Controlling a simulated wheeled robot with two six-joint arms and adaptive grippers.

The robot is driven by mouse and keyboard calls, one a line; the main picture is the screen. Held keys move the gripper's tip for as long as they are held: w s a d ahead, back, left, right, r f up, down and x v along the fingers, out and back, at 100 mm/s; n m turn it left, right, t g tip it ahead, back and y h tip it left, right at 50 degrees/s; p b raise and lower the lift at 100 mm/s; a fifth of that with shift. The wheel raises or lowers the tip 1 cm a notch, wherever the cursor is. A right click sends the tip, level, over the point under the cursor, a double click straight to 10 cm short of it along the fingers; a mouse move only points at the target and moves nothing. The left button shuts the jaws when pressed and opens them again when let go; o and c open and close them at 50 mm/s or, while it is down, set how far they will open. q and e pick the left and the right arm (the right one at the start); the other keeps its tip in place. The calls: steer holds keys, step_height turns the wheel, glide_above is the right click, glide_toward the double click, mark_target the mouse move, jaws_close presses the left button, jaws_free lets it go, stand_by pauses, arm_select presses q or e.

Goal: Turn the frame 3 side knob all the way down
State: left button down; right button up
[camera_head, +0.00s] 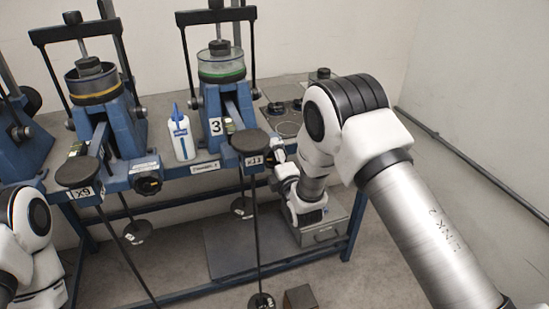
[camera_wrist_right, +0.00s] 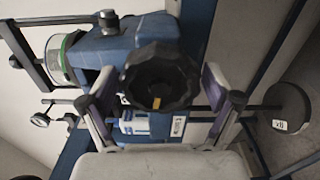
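In the head view the knob is largely hidden by my right wrist. My right gripper (camera_wrist_right: 160,82) is open with one finger on each side of the knob; narrow gaps seem to show. In the head view the gripper (camera_head: 276,165) is small, at the frame's right side. My left arm shows at the lower left, its gripper out of view.
Another blue frame (camera_head: 103,115) with a yellow-banded cup stands to the left. A white-and-blue bottle (camera_head: 181,136) stands between them. Weight discs hang from long levers ahead of the bench. A grey box (camera_head: 318,228) sits on the lower shelf, under my right wrist.

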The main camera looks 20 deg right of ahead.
steer(key=shift+w, duration=0.1)
steer(key=shift+s, duration=0.3)
steer(key=s, duration=0.5)
steer(key=shift+s+d+p, duration=0.1)
steer(key=shift+s+p, duration=0.2)
steer(key=shift+s, duration=0.05)
